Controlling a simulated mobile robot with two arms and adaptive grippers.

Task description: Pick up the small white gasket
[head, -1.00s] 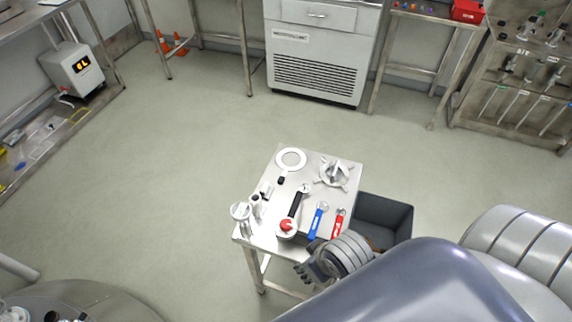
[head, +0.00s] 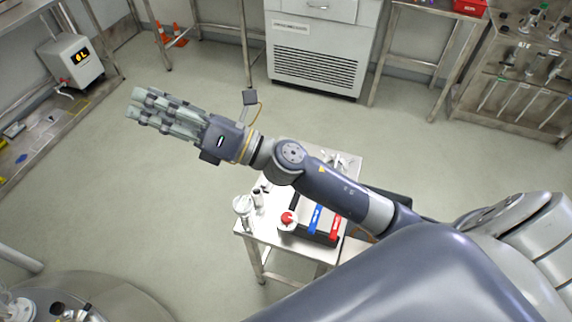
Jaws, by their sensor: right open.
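A small steel table (head: 268,236) stands in front of me with several items on it. I cannot make out a small white gasket now. The white ring seen on the table's far part earlier is hidden behind my right arm. My right gripper (head: 136,103) is open and empty, stretched out to the upper left over the floor, well beyond the table's left edge. My left gripper is not in view.
On the table are a red-topped tool (head: 287,218), a blue-handled tool (head: 315,218), a red-handled tool (head: 336,226) and a white pedestal-like piece (head: 243,207). A white cabinet (head: 315,60) stands behind. The floor left of the table is clear.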

